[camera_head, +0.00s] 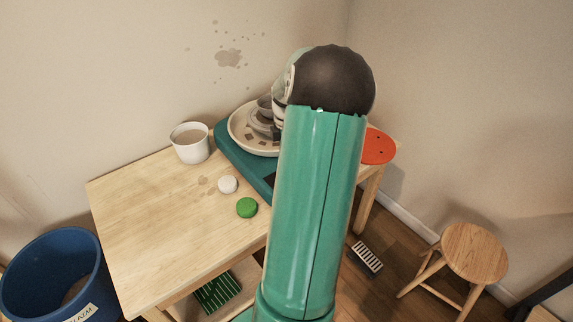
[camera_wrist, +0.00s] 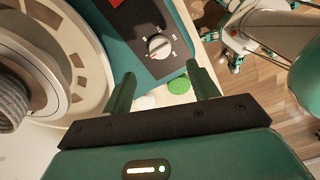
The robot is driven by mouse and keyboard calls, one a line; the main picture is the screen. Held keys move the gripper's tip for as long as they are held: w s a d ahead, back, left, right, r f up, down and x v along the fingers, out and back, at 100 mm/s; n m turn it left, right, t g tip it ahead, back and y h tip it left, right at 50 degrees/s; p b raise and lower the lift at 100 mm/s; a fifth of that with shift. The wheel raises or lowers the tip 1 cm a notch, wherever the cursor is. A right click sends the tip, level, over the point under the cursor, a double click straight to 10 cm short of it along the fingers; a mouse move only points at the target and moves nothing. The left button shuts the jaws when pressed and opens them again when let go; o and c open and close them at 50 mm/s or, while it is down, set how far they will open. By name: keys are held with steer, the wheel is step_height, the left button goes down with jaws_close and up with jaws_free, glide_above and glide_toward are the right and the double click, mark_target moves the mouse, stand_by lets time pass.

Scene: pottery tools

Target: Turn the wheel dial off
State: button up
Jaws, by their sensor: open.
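The wheel dial (camera_wrist: 159,47) is a pale round knob with a grip bar, on the dark control panel (camera_wrist: 140,30) of the teal pottery wheel (camera_wrist: 181,15). Small marks surround it; I cannot read its setting. My gripper (camera_wrist: 160,70) is open and empty in the wrist view. The dial shows just beyond and between its fingertips, apart from them. In the head view the pottery wheel (camera_head: 227,150) stands on the wooden table (camera_head: 150,220). My arm hides the dial and my gripper there.
The wheel head (camera_wrist: 95,45) with a grey pot (camera_wrist: 12,105) is left of the dial. A red part (camera_wrist: 115,2) sits on the panel. A white cup (camera_head: 190,143), white disc (camera_head: 228,184), green disc (camera_head: 246,207) and red disc (camera_head: 379,147) stand nearby. A stool (camera_head: 473,253) is right.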

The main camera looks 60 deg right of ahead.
step_height(320, 180, up, 5)
steer(key=shift+a, duration=0.1)
stand_by(0.7)
steer(key=w+a+r+m+h, duration=0.1)
steer(key=w+a+r, duration=0.3)
steer(key=a, duration=0.5)
steer(key=w+a+r+m+t+h, duration=0.1)
steer(key=w+a+r, duration=0.25)
steer(key=a, duration=0.45)
steer(key=w+a+r+m, duration=0.2)
steer(key=w+a+r, duration=0.15)
steer(key=a, duration=0.55)
steer(key=s+a+r+m+t+y, duration=0.1)
steer(key=s+a+m+t, duration=0.1)
steer(key=a, duration=0.9)
steer(key=s+a+r+m+t+y, duration=0.1)
steer(key=s+a, duration=0.4)
steer(key=a, duration=0.7)
steer(key=shift+s+a+m+t, duration=0.25)
steer(key=shift+s+m+t, duration=0.05)
steer(key=shift+m+t, duration=0.5)
